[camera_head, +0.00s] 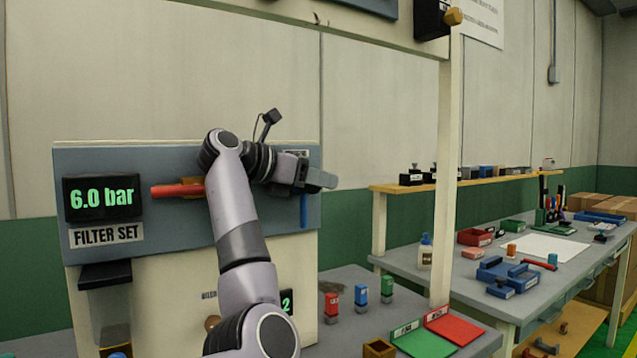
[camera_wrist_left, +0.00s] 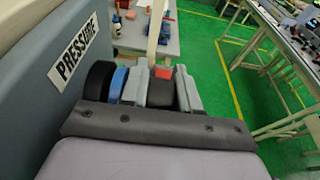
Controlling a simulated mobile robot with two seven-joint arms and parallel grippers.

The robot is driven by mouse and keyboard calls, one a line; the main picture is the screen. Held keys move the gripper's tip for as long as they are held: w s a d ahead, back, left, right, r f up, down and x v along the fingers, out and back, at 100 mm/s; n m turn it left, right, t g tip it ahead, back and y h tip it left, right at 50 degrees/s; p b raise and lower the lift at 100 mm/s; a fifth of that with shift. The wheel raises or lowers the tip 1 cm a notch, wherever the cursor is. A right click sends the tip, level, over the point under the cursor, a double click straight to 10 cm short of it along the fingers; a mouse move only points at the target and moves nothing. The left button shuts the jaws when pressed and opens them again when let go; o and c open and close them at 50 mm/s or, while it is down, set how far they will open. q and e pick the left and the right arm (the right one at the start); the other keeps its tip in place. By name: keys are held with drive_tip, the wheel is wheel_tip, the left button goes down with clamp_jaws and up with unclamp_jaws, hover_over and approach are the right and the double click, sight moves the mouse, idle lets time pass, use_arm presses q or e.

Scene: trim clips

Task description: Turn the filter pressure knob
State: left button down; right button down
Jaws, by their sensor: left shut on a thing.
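The grey-blue panel (camera_head: 130,160) carries a green "6.0 bar" display (camera_head: 103,197) and a "FILTER SET" label (camera_head: 106,235). My left gripper (camera_head: 318,180) is at the panel's right side, and its arm covers much of the panel. In the left wrist view, a "PRESSURE" label (camera_wrist_left: 73,61) is on the panel, next to a black round part (camera_wrist_left: 98,81) and a blue part (camera_wrist_left: 118,84). My right gripper is out of view.
A red handle (camera_head: 177,191) sticks out left of my arm, and a blue lever (camera_head: 303,211) hangs below the gripper. Several coloured blocks and a red tray (camera_head: 455,327) are on the bench. A cream post (camera_head: 447,190) stands to the right.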

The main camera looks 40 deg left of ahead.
use_arm(q)
drive_tip(key=c, duration=1.2)
unclamp_jaws()
drive_tip(key=shift+s, duration=0.1)
drive_tip(key=b+v, duration=0.1)
drive_tip(key=v, duration=0.6)
